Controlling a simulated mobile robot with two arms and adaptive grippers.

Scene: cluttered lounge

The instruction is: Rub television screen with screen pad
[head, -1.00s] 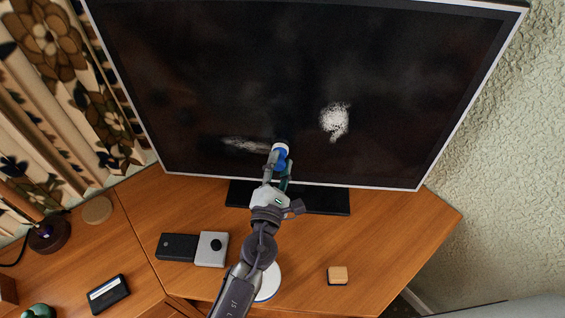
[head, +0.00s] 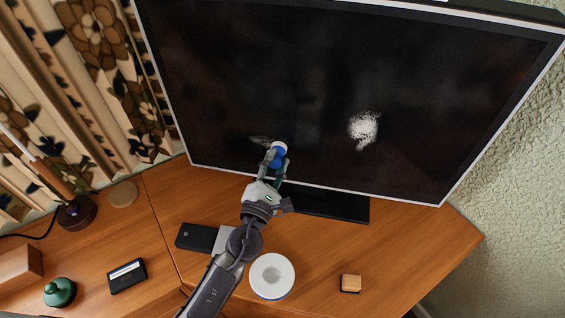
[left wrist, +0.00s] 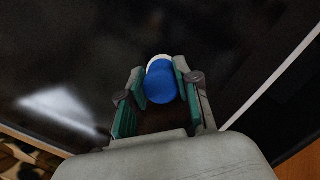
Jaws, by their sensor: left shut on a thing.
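The television (head: 330,90) stands on a wooden cabinet with its dark screen facing me. A bright white smudge (head: 364,128) marks the screen right of my gripper. A fainter, smaller smudge (head: 262,140) lies just left of the gripper tip. My left gripper (head: 274,158) is shut on the screen pad (head: 280,150), a round blue pad with a white face, near the lower screen. In the left wrist view the pad (left wrist: 161,86) sits between the fingers (left wrist: 158,92), white side toward the screen. I cannot tell if it touches. A pale blurred patch (left wrist: 60,105) also shows there. My right gripper is not in view.
A round white dish (head: 272,277) and a small wooden-topped block (head: 350,283) are on the cabinet (head: 420,250). A black box (head: 197,237), a partly hidden grey box, a cassette (head: 127,276), a green-lidded object (head: 60,292) and a lamp (head: 77,212) are left. The cabinet's right side is clear.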

